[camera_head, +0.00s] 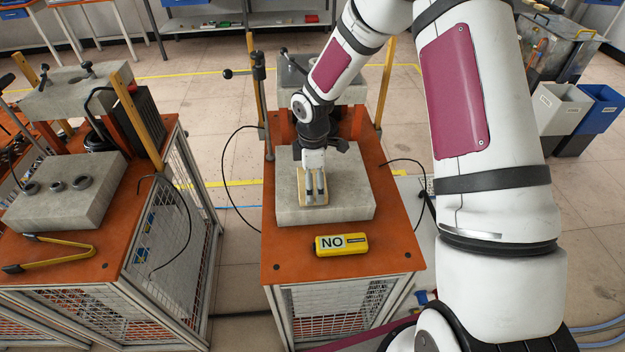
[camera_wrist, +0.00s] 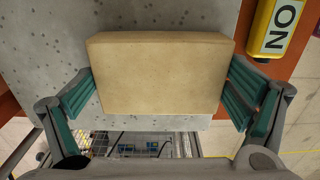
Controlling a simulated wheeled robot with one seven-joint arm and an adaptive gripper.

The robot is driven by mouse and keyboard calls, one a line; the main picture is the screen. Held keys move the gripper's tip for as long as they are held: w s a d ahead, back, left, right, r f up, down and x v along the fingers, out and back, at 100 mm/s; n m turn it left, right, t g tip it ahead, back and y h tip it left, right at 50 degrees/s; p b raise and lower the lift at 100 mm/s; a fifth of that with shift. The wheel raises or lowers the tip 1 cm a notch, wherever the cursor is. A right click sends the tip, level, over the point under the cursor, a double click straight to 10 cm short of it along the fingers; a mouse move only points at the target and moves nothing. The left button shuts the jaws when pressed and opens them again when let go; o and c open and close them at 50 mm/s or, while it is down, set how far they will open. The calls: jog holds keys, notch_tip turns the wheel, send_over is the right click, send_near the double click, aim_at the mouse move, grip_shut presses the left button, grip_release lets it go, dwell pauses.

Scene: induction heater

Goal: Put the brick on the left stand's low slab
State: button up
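The tan brick (camera_wrist: 160,75) lies flat between the two finger pads of my gripper (camera_wrist: 160,100) in the wrist view. Both green pads meet its short sides. In the head view my gripper (camera_head: 314,192) points down over the brick (camera_head: 313,201), at the low grey slab (camera_head: 350,205) of the middle stand. I cannot tell whether the brick rests on that slab or hangs just above it. The left stand's low slab (camera_head: 75,210) is at the left, with several dark rings (camera_head: 54,186) on its top.
A yellow "NO" box (camera_head: 341,244) lies in front of the middle slab. Yellow-handled tongs (camera_head: 50,252) lie before the left slab. Yellow posts and a taller block (camera_head: 80,92) stand behind it. A floor gap with a black cable separates the stands.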

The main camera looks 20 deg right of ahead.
dwell(0.3)
notch_tip(320, 180, up, 12)
jog(key=r+b, duration=0.1)
jog(key=s+d+r+m+t+h, duration=0.2)
jog(key=s+r+m, duration=0.5)
jog(key=s+r, duration=0.5)
jog(key=s+r+m+t, duration=0.1)
jog(key=s+r+m, duration=0.1)
jog(key=s+m, duration=0.1)
jog(key=s+r+m+t+y, duration=0.1)
jog(key=s+r+m, duration=0.2)
jog(key=s, duration=0.3)
jog(key=s+r+m+t+y, duration=0.1)
jog(key=s+r+m, duration=0.1)
jog(key=s+r, duration=0.1)
jog(key=shift+s+d+r+m+t, duration=0.1)
jog(key=shift+s+d+m+t, duration=0.1)
jog(key=shift+s, duration=0.25)
jog(key=shift+s+d+m+t, duration=0.1)
jog(key=shift+s+m, duration=0.1)
jog(key=shift+s, duration=0.2)
